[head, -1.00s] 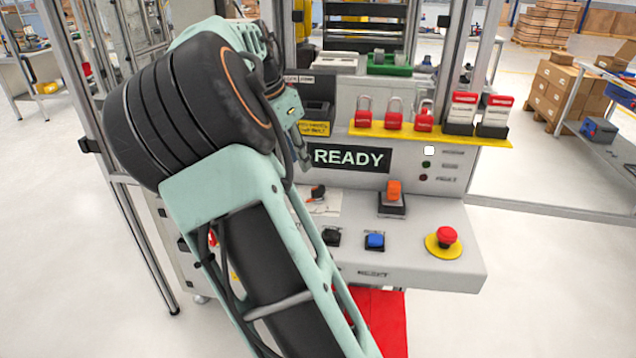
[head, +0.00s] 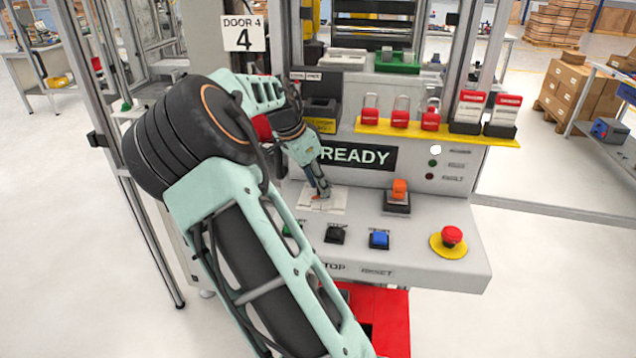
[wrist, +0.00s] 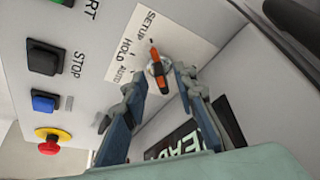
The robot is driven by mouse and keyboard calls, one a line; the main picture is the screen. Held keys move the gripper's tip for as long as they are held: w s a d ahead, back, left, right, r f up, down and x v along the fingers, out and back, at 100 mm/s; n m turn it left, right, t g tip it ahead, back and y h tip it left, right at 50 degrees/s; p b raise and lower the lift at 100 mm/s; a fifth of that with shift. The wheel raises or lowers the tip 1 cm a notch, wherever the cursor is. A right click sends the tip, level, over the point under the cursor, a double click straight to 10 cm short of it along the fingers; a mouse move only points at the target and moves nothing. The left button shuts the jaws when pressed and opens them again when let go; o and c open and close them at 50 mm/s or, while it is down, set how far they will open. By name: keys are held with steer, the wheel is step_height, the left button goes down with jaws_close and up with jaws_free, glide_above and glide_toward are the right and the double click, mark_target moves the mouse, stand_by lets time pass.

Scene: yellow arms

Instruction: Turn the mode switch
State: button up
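The mode switch (wrist: 158,70) is an orange handle on a round silver base, on a white label plate (wrist: 125,45) marked SETUP, HOLD and AUTO. The upper end of its handle points toward the SETUP side in the wrist view. My gripper (wrist: 161,76) is open, with one blue-grey finger on each side of the switch. Gaps show between the fingers and the handle, and I cannot see contact. In the head view my gripper (head: 321,192) is down at the label plate, and the switch (head: 316,197) is partly hidden by it.
Black (head: 335,234) and blue (head: 379,239) buttons, an orange switch (head: 399,191) and a red emergency stop (head: 451,236) share the sloping panel. The READY display (head: 355,156) stands right behind my gripper. Red padlocks (head: 400,115) sit on a yellow shelf above.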

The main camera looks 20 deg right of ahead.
jaws_close()
steer(key=shift+f, duration=0.1)
stand_by(0.4)
steer(key=n+b, duration=0.1)
steer(key=n+t+b, duration=0.1)
steer(key=n, duration=0.1)
steer(key=n+y+b, duration=0.1)
steer(key=shift+s+d+t, duration=0.15)
steer(key=shift+s+t, duration=0.15)
steer(key=shift+s+d+n+t+y+b, duration=0.25)
steer(key=shift+n+b, duration=0.35)
steer(key=shift+n, duration=0.6)
steer(key=shift+w+n+t+y+b, duration=0.1)
steer(key=shift+n+t+y+b, duration=0.15)
steer(key=shift+n+t+b, duration=0.65)
steer(key=shift+n+g+p, duration=0.3)
steer(key=shift+n+g, duration=0.1)
steer(key=shift+g, duration=0.05)
jaws_free()
steer(key=shift+s, duration=0.1)
